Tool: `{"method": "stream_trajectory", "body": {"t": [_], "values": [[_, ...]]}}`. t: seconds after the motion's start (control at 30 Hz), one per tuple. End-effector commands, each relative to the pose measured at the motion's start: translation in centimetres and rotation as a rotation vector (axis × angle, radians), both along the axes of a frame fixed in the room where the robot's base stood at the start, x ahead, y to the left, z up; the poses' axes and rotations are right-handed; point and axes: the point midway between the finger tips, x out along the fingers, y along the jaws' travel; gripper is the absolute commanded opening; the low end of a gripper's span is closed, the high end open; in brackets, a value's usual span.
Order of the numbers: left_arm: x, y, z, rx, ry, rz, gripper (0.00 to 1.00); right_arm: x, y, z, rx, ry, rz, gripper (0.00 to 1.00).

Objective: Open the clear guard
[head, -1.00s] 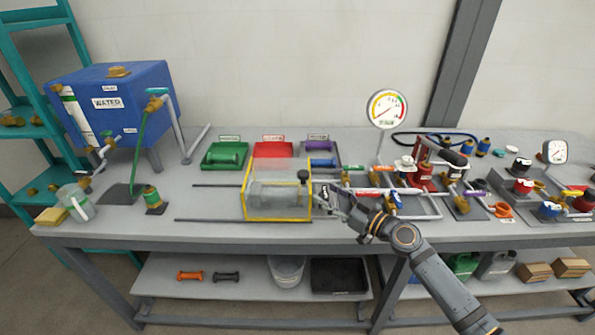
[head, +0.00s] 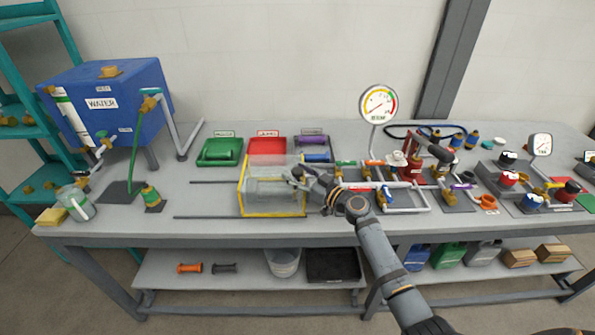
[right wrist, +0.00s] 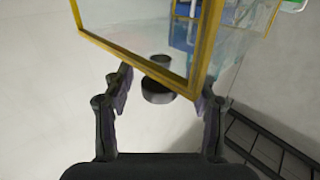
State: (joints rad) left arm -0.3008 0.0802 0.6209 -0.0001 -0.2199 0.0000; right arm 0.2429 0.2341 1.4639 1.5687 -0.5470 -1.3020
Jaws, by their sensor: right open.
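The clear guard (head: 272,214) is a see-through box with yellow edges. It stands on the bench over a grey part, at the right end of two dark rails. My right gripper (head: 296,176) is at the guard's upper right corner, over the spot of its dark knob, which is hidden in the head view. In the right wrist view the knob (right wrist: 157,92) shows between the two spread fingers of my right gripper (right wrist: 165,86). The fingers are open, one on each side of it. The guard's yellow frame (right wrist: 135,62) also shows there. My left gripper is not in view.
Green (head: 218,152), red (head: 268,148) and purple (head: 311,141) trays stand behind the guard. Pipes with valves (head: 375,185) and a dial gauge (head: 378,103) are to its right. The rails (head: 212,183) to its left are bare.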

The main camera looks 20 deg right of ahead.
Motion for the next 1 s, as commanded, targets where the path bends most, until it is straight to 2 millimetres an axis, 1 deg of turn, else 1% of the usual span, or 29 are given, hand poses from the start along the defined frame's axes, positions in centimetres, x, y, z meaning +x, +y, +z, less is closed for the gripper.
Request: {"method": "stream_trajectory", "body": {"t": [0.17, 0.2, 0.6, 0.87, 1.0], "values": [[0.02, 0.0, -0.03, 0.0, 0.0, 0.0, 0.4, 0.01, -0.02, -0.04, 0.0, 0.0, 0.0, 0.57], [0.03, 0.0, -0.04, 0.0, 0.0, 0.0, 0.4, 0.01, -0.02, -0.04, 0.0, 0.0, 0.0, 0.55], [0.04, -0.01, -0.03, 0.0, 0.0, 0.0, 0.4, -0.02, -0.05, -0.03, 0.0, 0.0, 0.0, 0.0], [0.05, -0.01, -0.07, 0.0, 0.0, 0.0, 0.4, 0.0, 0.01, -0.05, 0.001, 0.0, 0.0, 0.0], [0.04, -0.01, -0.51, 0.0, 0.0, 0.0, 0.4, 0.24, 0.91, -0.15, 0.003, -0.001, 0.001, 0.0]]}}
